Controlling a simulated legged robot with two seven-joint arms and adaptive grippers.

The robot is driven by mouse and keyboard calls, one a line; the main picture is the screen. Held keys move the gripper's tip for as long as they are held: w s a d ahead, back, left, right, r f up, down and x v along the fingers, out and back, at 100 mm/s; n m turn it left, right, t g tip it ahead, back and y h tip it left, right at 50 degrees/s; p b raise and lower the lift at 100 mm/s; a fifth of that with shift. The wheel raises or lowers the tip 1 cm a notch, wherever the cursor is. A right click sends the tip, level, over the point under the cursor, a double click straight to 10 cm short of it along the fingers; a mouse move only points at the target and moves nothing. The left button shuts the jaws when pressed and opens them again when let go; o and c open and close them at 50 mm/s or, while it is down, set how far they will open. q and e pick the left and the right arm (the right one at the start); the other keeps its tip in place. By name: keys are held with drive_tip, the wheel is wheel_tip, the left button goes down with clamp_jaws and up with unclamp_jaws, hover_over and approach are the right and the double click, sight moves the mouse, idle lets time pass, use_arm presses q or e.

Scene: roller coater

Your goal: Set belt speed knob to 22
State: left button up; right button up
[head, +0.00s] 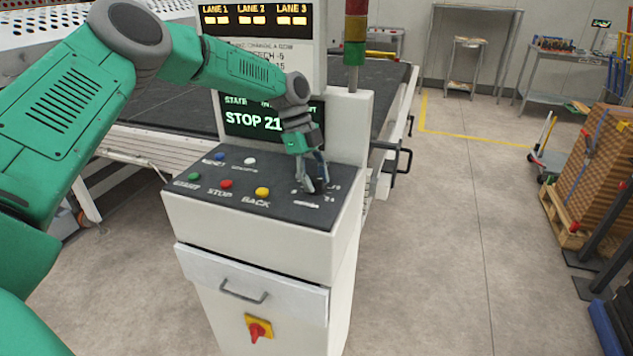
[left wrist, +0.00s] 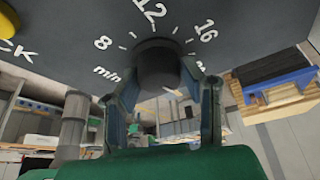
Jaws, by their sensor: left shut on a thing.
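The belt speed knob (left wrist: 158,66) is black and round in the left wrist view, on a dark panel with white dial marks 8, 12, 16 and "min" around it. My left gripper (left wrist: 160,88) has a finger on each side of the knob and is shut on it. The display (head: 245,120) behind the panel reads "STOP 21", partly covered by my arm. My right gripper is not in view.
Green (head: 194,176), red (head: 226,183) and yellow (head: 262,192) buttons sit left of the knob on the panel. A signal tower (head: 355,40) stands behind it. A black handle (head: 400,158) sticks out at the right. Open floor lies to the right.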

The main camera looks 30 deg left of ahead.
use_arm(q)
drive_tip(key=shift+w+a+r+m, duration=0.1)
drive_tip(key=shift+w+m, duration=0.1)
drive_tip(key=shift+m, duration=0.4)
drive_tip(key=shift+r, duration=0.1)
drive_tip(key=o, duration=1.1)
drive_tip(key=shift+o, duration=0.2)
drive_tip(key=shift+a+f, duration=0.1)
drive_tip(key=shift+f, duration=0.1)
drive_tip(key=shift+r, duration=0.1)
drive_tip(key=shift+a+r, duration=0.2)
drive_tip(key=shift+r, duration=0.2)
drive_tip(key=v, duration=0.6)
drive_tip(key=shift+w+a+r, duration=0.1)
drive_tip(key=shift+w, duration=0.2)
